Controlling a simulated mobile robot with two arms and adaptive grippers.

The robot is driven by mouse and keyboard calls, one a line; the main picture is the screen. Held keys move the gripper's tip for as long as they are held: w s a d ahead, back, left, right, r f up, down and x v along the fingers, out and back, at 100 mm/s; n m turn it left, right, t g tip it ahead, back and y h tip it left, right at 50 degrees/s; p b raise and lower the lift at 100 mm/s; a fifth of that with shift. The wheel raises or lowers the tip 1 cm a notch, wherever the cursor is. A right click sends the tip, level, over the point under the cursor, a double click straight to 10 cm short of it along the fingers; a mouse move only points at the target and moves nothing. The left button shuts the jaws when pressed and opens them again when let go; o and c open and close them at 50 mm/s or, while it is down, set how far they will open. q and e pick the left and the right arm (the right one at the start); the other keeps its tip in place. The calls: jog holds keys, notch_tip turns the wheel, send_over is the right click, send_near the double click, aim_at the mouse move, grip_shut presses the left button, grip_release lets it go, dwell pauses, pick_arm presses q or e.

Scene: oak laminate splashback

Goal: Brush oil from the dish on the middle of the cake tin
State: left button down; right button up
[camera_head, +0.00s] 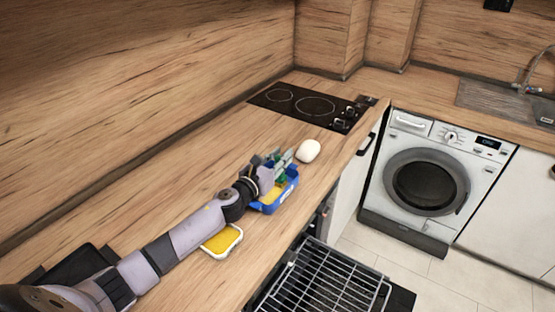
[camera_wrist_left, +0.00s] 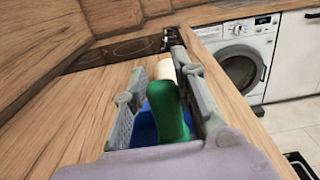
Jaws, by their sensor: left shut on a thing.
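My left gripper (camera_head: 283,163) is shut on a green-handled brush, whose handle (camera_wrist_left: 168,112) stands between the two fingers in the left wrist view. The gripper is over the blue cake tin (camera_head: 286,197), which shows a yellowish inside. The tin also shows as a blue patch behind the handle in the wrist view (camera_wrist_left: 145,132). The brush's tip is hidden, so I cannot tell whether it touches the tin. A white-rimmed dish (camera_head: 239,240) with yellow content lies nearer, beside my left forearm, which partly covers it. My right gripper is not in view.
A white rounded object (camera_head: 308,151) sits just beyond the tin. A black hob (camera_head: 312,106) lies farther back. The wooden wall runs along the left. The counter's front edge is close on the right, with an open wire rack (camera_head: 325,282) below it.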

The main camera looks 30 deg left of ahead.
pick_arm(q)
jog(key=shift+w, duration=0.15)
jog(key=shift+w+d, duration=0.15)
jog(key=shift+w, duration=0.7)
jog(key=shift+f, duration=0.1)
jog(key=shift+a+b, duration=0.35)
jog(key=shift+a, duration=0.2)
jog(key=shift+s, duration=0.1)
jog(key=shift+s+a, duration=0.1)
jog(key=shift+s, duration=0.75)
jog(key=shift+s+a, duration=0.15)
jog(key=shift+s, duration=0.75)
